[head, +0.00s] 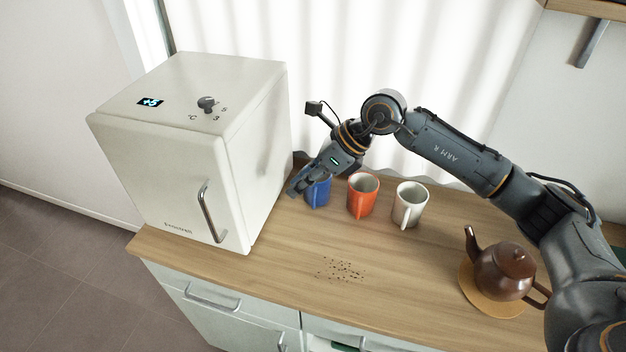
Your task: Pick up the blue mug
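The blue mug (318,193) stands on the wooden counter at the left end of a row of mugs, close to the white fridge. My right gripper (298,191) is at the mug, over its upper left part, and hides its rim and left side. The fingers are partly hidden and small, so I cannot tell whether they are open or closed on the mug. My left gripper is not in view.
An orange mug (363,196) and a white mug (410,205) stand to the right of the blue one. The fridge (165,180) is close on the left. A brown teapot (503,272) sits on a round mat (470,290). Dark crumbs (342,270) lie on the counter (400,270).

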